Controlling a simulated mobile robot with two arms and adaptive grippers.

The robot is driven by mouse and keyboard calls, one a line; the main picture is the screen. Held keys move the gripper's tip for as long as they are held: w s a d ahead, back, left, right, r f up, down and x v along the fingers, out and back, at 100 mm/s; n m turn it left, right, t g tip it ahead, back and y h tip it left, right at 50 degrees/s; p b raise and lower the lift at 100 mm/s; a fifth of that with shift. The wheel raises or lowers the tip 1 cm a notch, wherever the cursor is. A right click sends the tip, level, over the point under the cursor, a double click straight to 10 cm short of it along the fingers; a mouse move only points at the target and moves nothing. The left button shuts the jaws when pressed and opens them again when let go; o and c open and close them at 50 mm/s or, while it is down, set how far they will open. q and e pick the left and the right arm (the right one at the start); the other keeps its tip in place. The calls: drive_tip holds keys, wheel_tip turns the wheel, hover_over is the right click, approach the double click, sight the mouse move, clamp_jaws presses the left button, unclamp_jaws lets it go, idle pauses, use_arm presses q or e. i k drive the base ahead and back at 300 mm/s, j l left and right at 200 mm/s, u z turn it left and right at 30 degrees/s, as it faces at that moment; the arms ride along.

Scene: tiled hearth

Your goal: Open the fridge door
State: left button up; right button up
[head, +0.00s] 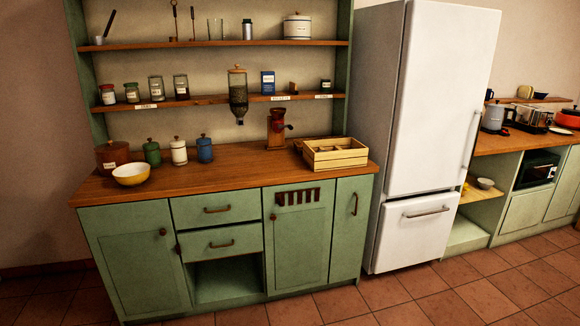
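The white fridge (440,110) stands right of the green cabinet in the head view. Its tall upper door looks closed, with a long vertical handle (471,139) on the right edge. Below it is a shorter white lower front (413,232) with a horizontal handle (426,212); it also looks closed. The fridge's grey left side faces me. Neither of my grippers shows in this view.
A lower counter with a kettle (493,118) and toaster stands right of the fridge. The tiled floor (455,290) before the fridge is clear.

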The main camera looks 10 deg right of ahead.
sight(448, 50)
drive_tip(key=i+l+z, duration=0.15)
drive_tip(key=i+z, duration=0.7)
drive_tip(key=i, duration=0.25)
drive_tip(key=i+j+z, duration=0.25)
drive_tip(key=i+z, duration=0.2)
drive_tip(key=i, duration=0.1)
